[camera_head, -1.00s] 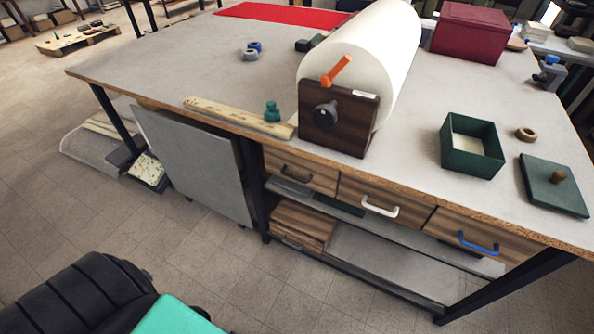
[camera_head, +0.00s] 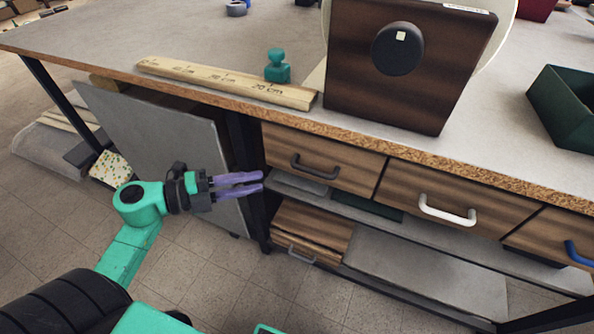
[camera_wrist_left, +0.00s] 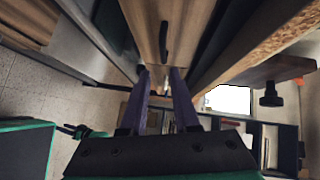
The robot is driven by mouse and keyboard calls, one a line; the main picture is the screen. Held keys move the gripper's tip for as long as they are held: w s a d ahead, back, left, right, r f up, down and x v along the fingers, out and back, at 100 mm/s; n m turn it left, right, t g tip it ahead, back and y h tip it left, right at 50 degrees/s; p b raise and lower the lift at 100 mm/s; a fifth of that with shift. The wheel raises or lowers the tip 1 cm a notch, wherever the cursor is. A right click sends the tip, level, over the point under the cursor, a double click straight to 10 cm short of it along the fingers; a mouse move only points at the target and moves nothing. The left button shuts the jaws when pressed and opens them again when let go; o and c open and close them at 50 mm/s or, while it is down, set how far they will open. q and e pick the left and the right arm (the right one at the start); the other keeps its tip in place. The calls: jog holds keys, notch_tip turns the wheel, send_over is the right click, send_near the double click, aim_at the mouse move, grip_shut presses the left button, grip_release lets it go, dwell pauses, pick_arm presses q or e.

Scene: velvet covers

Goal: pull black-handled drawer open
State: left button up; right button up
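The black-handled drawer (camera_head: 345,155) is the leftmost of a row of wooden drawers under the worktable; it looks shut. Its black handle (camera_head: 315,170) is a curved bar on the front. In the left wrist view the drawer front (camera_wrist_left: 150,22) and the dark handle (camera_wrist_left: 164,42) are ahead, just past the fingertips. My left gripper (camera_head: 262,182) has two purple fingers, apart with nothing between them; it also shows in the left wrist view (camera_wrist_left: 160,72). It is left of the handle and not touching it. My right gripper is not in view.
A white-handled drawer (camera_head: 440,200) and a blue-handled one (camera_head: 565,245) are to the right. A dark table leg (camera_head: 243,160) and a grey panel (camera_head: 165,140) stand left of the drawer. The tabletop edge (camera_head: 400,150) overhangs it. A lower shelf (camera_head: 430,280) is below.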

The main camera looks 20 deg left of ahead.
aim_at(310, 173)
pick_arm(q)
jog(key=x, duration=0.9)
jog(key=r+x, duration=0.1)
jog(key=x, duration=0.4)
jog(key=shift+s+d+f, duration=0.1)
jog(key=shift+s+d, duration=0.1)
jog(key=shift+d, duration=0.35)
grip_shut()
